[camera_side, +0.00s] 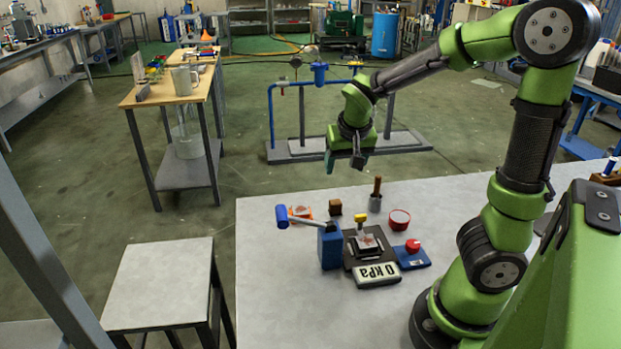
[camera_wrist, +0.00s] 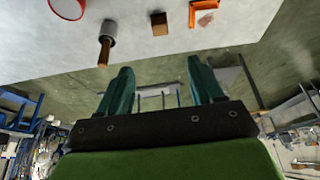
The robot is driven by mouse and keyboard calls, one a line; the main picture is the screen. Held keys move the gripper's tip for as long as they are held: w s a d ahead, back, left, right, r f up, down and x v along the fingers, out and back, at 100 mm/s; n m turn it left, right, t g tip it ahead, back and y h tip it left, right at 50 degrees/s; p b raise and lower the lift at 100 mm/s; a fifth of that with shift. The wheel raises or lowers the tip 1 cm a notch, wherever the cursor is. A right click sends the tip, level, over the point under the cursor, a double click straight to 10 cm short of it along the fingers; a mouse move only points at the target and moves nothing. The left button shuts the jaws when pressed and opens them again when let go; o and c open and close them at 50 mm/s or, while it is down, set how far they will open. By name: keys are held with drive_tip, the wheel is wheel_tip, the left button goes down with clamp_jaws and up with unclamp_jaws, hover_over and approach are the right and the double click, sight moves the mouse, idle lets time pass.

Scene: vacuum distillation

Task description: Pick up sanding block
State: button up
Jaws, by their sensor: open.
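A small brown block (camera_side: 335,207), most likely the sanding block, rests on the far part of the grey table in the side view. It also shows near the top middle of the wrist view (camera_wrist: 159,24). My gripper (camera_side: 346,164) is raised above and beyond the table's far edge, clear of the block. In the wrist view its two green fingers (camera_wrist: 162,80) are spread apart with nothing between them. The block lies ahead of the fingertips, roughly in line with the gap.
Left of the block is an orange tray (camera_side: 300,212). To its right are a grey cup with a wooden handle (camera_side: 375,203) and a red-rimmed bowl (camera_side: 399,219). A blue box (camera_side: 330,247) and a 0 kPa display (camera_side: 377,275) stand nearer. The table's left front is clear.

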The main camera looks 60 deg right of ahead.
sight(335, 202)
drive_tip(key=x, duration=1.6)
drive_tip(key=shift+a+f, duration=0.1)
drive_tip(key=shift+f, duration=0.3)
drive_tip(key=shift+c, duration=0.3)
drive_tip(key=c, duration=1)
drive_tip(key=shift+r, duration=0.1)
wheel_tip(335, 202, up, 10)
drive_tip(key=shift+f, duration=0.1)
